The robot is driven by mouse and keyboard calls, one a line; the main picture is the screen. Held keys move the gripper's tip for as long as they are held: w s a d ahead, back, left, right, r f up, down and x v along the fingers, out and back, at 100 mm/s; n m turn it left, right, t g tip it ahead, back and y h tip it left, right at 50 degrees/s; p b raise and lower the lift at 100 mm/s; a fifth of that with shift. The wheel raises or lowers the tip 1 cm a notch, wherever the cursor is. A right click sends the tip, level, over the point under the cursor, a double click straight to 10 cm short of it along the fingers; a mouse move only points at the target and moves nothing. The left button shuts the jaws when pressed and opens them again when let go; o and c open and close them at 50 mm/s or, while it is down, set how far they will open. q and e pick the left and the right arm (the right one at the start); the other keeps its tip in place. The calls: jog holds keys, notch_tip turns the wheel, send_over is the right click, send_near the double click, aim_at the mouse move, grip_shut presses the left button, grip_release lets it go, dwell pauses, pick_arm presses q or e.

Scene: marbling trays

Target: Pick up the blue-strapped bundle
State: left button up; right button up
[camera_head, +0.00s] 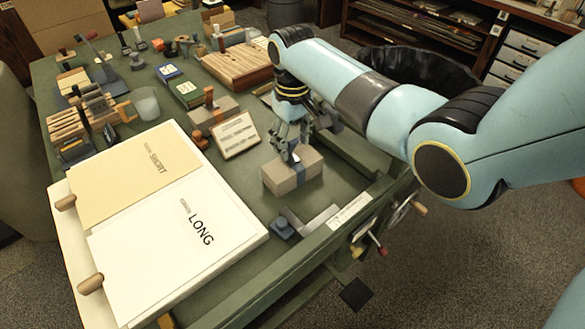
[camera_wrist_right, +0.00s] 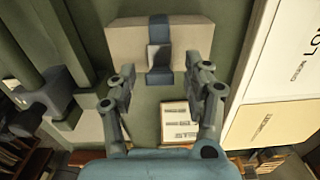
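The blue-strapped bundle (camera_head: 278,182) is a pale grey-beige block with a dark blue band around its middle. It lies on the green table in the head view. It also fills the top middle of the right wrist view (camera_wrist_right: 128,45), strap between the fingers. My right gripper (camera_head: 289,156) points down over the bundle. In the wrist view its two fingers (camera_wrist_right: 160,68) are spread apart, one on each side of the strap, overlapping the bundle's near edge. I cannot tell whether they touch it. My left gripper is not in view.
A white board with LONG (camera_head: 225,232) and SHORT (camera_head: 110,205) sheets is at left. The table's front rail has knobs.

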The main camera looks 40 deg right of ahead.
grip_shut()
jog(key=shift+r, duration=0.15)
dwell(0.4)
